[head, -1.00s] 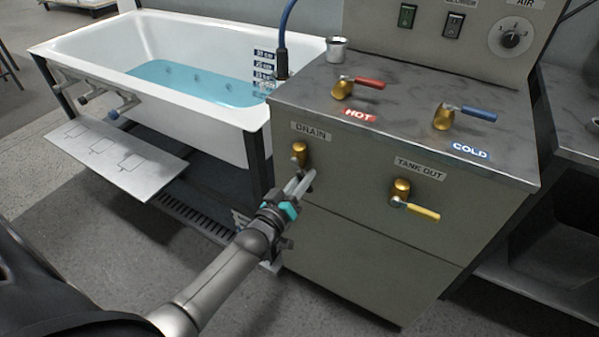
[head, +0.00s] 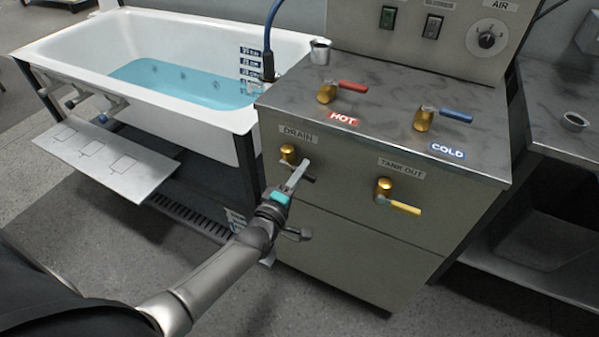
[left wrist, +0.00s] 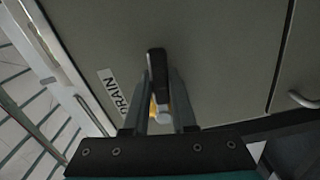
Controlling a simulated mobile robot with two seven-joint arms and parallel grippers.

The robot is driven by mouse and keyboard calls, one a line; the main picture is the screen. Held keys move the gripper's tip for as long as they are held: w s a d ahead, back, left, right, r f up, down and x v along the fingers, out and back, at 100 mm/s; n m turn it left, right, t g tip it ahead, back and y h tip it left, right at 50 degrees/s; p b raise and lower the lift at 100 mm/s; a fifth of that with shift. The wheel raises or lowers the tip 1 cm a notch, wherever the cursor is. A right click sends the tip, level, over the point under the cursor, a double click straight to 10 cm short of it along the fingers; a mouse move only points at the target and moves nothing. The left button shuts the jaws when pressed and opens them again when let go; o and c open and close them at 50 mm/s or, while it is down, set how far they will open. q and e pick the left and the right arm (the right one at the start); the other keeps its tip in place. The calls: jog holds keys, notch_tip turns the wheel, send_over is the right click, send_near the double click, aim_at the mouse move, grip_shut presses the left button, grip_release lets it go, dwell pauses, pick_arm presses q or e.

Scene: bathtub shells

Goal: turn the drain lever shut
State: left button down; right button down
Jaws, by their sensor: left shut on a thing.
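The drain valve (head: 287,152) is a brass body under the DRAIN label (head: 298,135) on the cabinet front. Its dark lever (head: 309,179) points right and slightly down, with its end showing past my fingers. In the left wrist view the black lever (left wrist: 157,64) lies between the two fingers, with a bit of brass behind it. My left gripper (head: 300,172) is shut on the lever. My right gripper is not in view.
The tank-out valve (head: 384,187) with its yellow lever (head: 405,208) is to the right on the same front. Hot (head: 352,86) and cold (head: 456,115) levers sit on the cabinet top. The bathtub (head: 190,115) holds blue water at the left.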

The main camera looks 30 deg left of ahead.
pick_arm(q)
jog(key=shift+r+n, duration=0.4)
jog(key=shift+n, duration=0.5)
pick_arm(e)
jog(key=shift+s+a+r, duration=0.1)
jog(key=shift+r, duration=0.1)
pick_arm(q)
jog(key=c, duration=0.7)
grip_release()
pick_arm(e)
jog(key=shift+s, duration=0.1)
pick_arm(q)
jog(key=shift+s+p, duration=1.65)
jog(key=shift+s, duration=6)
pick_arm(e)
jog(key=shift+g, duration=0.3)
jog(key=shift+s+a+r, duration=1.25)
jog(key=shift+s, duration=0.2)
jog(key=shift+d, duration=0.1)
